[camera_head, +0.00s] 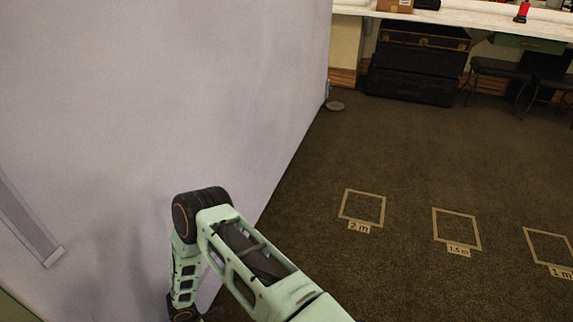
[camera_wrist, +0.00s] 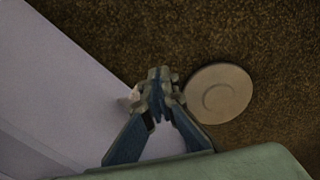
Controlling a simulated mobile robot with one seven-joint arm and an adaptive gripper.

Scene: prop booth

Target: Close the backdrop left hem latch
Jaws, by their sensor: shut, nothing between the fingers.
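The pale lilac backdrop (camera_head: 150,90) fills the left of the head view, and its bottom edge runs diagonally to the floor. In the wrist view the backdrop (camera_wrist: 60,80) lies at left, with its edge passing under my gripper (camera_wrist: 158,78). My gripper's fingertips are shut together with nothing between them. A small pale piece (camera_wrist: 132,94) shows at the backdrop's edge, just left of the fingertips; it may be the hem latch, but the fingers partly hide it and I cannot tell its position. In the head view my gripper is mostly hidden at the bottom edge.
A round beige disc (camera_wrist: 218,93) lies on the brown carpet right of the fingers. A similar small disc (camera_head: 335,106) sits by the backdrop's far corner. Framed floor marks (camera_head: 362,208) lie on open carpet. Black cases (camera_head: 415,65) stand under the back counter.

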